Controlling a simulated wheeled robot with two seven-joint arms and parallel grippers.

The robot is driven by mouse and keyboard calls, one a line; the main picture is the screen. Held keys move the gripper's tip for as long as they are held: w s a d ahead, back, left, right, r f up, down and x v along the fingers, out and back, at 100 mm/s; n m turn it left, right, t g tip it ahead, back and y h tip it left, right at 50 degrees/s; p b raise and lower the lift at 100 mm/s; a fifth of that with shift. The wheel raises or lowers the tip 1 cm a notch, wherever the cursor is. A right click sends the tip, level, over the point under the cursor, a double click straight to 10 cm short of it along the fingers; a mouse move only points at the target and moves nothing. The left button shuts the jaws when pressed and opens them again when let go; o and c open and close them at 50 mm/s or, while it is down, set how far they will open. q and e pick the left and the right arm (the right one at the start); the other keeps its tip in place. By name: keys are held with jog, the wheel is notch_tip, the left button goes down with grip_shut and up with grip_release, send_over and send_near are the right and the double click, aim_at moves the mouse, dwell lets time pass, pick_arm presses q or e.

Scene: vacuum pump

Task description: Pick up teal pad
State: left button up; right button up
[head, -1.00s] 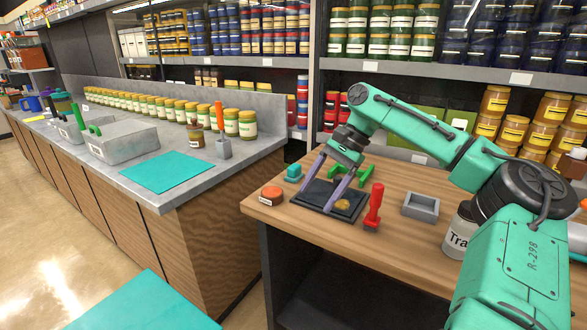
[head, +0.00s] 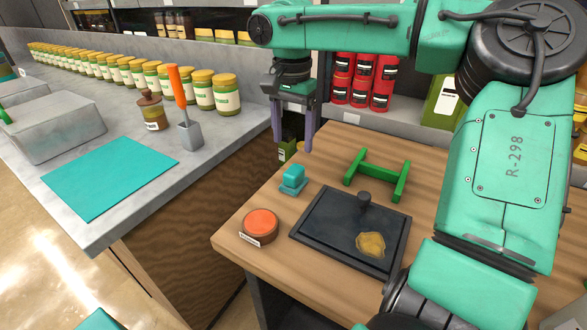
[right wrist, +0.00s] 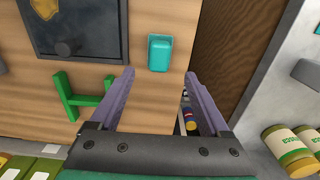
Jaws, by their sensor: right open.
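The small teal pad (head: 292,180) sits on the wooden table near its left edge, beside the orange-topped round tin. In the right wrist view the teal pad (right wrist: 159,54) lies just beyond the fingertips, in line with the space between them. My right gripper (head: 293,145) is open and empty, its purple fingers pointing down above and behind the pad, apart from it. The fingers also show wide apart in the right wrist view (right wrist: 159,73). My left gripper is not in view.
A dark board (head: 330,232) with a knob and a gold patch lies right of the pad. A green H-shaped piece (head: 377,176) and the orange-topped tin (head: 259,226) are near. A flat teal sheet (head: 110,177) lies on the grey counter (head: 205,170) across a gap.

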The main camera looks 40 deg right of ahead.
send_over(294, 169)
jog(key=f, duration=0.4)
jog(key=shift+s+a, duration=0.15)
jog(key=shift+a, duration=0.15)
jog(key=f, duration=0.5)
jog(key=shift+d+f, duration=0.25)
jog(key=shift+f, duration=0.1)
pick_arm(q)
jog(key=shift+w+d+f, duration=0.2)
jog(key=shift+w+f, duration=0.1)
pick_arm(e)
jog(key=shift+f, duration=0.3)
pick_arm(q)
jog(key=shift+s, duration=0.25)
pick_arm(e)
grip_shut()
